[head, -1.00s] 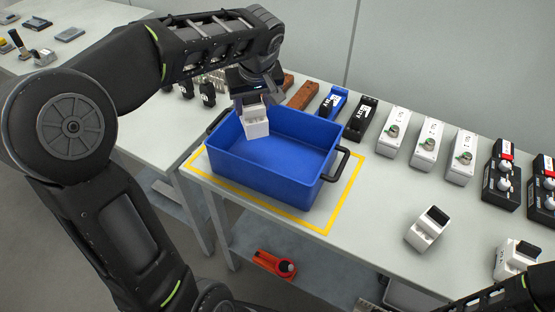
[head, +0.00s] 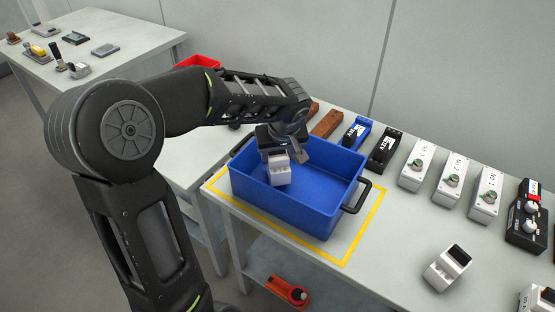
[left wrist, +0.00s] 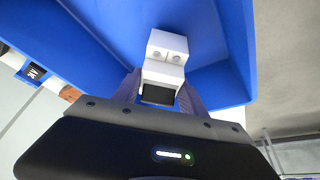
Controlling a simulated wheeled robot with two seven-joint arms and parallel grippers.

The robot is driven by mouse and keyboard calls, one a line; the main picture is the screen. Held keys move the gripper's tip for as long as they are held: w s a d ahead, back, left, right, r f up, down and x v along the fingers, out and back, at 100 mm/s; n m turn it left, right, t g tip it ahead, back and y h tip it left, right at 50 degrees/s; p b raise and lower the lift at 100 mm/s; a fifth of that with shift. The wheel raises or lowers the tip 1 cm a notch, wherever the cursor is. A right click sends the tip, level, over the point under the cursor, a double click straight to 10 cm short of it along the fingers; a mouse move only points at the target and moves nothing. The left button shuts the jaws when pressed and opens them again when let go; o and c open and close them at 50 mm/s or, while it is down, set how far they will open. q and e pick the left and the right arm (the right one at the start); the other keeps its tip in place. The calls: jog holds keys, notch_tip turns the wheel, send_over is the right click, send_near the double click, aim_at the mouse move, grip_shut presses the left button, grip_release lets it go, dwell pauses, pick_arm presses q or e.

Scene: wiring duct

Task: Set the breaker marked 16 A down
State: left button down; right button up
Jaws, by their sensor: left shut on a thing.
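My left gripper (head: 280,152) is shut on a white breaker (head: 279,174) with a dark part. The breaker hangs at the left part of the blue bin (head: 322,212), with its lower end below the rim level as seen in the head view. In the left wrist view the breaker (left wrist: 166,47) sits between the fingers (left wrist: 160,86), with the blue bin walls (left wrist: 108,30) around it. I cannot tell whether it touches the bin floor. Its marking is not readable. My right gripper is not in view.
The bin stands inside a yellow outline (head: 345,262) on the grey table. Another white breaker (head: 447,268) lies to its right. The bin is otherwise empty where visible.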

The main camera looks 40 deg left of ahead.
pick_arm(q)
jog(key=shift+f, duration=1)
jog(key=shift+f, duration=0.15)
jog(key=c, duration=0.6)
grip_release()
jog(key=shift+c, duration=0.2)
jog(key=shift+r, duration=0.3)
jog(key=v, duration=1.1)
jog(key=shift+s+d+r, duration=0.15)
jog(key=shift+s+r, duration=0.05)
jog(key=shift+r, duration=0.1)
